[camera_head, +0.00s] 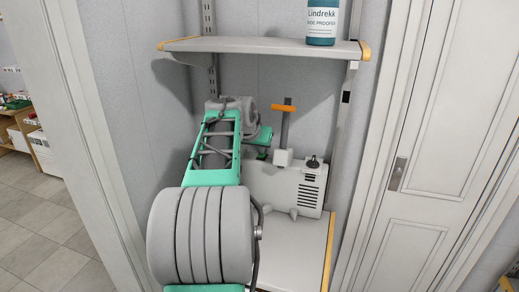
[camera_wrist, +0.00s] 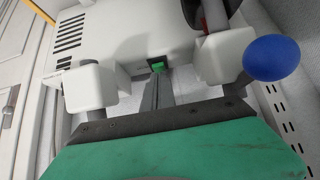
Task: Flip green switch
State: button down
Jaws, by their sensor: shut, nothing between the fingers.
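The green switch (camera_wrist: 157,66) is a small bright green rocker in a dark frame on the pale machine (camera_wrist: 130,40), seen in the wrist view. My gripper (camera_wrist: 160,78) has its grey fingers together, with the tips just below the switch in the picture, close to it; I cannot tell whether they touch. In the head view the pale machine (camera_head: 290,185) stands on a lower shelf, and my gripper (camera_head: 262,154) is at its left upper part, shut and empty. The switch is hidden there behind my arm.
A lever with an orange handle (camera_head: 283,108) and a black knob (camera_head: 313,162) rise from the machine. A blue ball knob (camera_wrist: 271,57) is right of my fingers in the wrist view. Above, an upper shelf (camera_head: 260,46) carries a teal bottle (camera_head: 322,22).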

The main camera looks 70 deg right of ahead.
jog(key=shift+w, duration=0.1)
jog(key=p+v, duration=0.3)
jog(key=v, duration=0.7)
jog(key=shift+d+r, duration=0.3)
jog(key=shift+d, duration=0.1)
